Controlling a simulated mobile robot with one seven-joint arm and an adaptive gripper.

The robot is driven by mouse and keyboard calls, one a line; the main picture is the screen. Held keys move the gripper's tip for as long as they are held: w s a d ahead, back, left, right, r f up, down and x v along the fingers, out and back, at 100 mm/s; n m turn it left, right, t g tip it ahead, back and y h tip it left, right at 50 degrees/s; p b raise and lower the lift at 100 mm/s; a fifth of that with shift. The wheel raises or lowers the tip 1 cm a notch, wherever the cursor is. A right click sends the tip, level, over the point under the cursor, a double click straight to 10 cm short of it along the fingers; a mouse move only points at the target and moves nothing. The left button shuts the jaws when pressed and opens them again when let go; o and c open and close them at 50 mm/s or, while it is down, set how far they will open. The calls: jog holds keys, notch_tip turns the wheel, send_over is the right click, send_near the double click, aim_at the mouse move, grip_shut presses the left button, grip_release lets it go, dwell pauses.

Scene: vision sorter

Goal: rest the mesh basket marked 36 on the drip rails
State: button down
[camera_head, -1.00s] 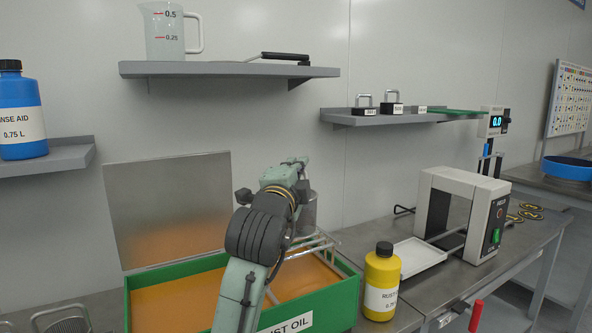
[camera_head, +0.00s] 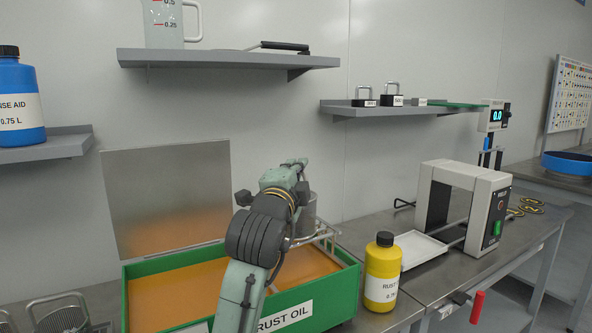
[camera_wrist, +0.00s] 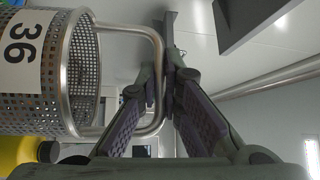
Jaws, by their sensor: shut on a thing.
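The mesh basket marked 36 (camera_wrist: 40,70) is perforated metal with a white number label, and fills the left of the wrist view. My gripper (camera_wrist: 162,78) is shut on its bent metal handle (camera_wrist: 157,62). In the head view the basket (camera_head: 307,211) shows partly behind my wrist, above the back right of the tank. The drip rails (camera_head: 326,234) are pale metal bars over the right part of the green tank. My arm hides part of them, and I cannot tell whether the basket touches them.
The green tank (camera_head: 345,292), labelled RUST OIL, holds orange liquid. A yellow bottle (camera_head: 382,268) stands close to its right, before a white tray (camera_head: 418,250) and a grey arch-shaped device (camera_head: 490,215). Other baskets (camera_head: 62,318) stand at lower left. A shelf (camera_head: 230,60) hangs above.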

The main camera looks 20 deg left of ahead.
jog(key=shift+f, duration=0.3)
jog(key=c, duration=1.7)
grip_release()
jog(key=shift+s, duration=0.1)
jog(key=shift+o, duration=0.2)
jog(key=shift+f, duration=0.1)
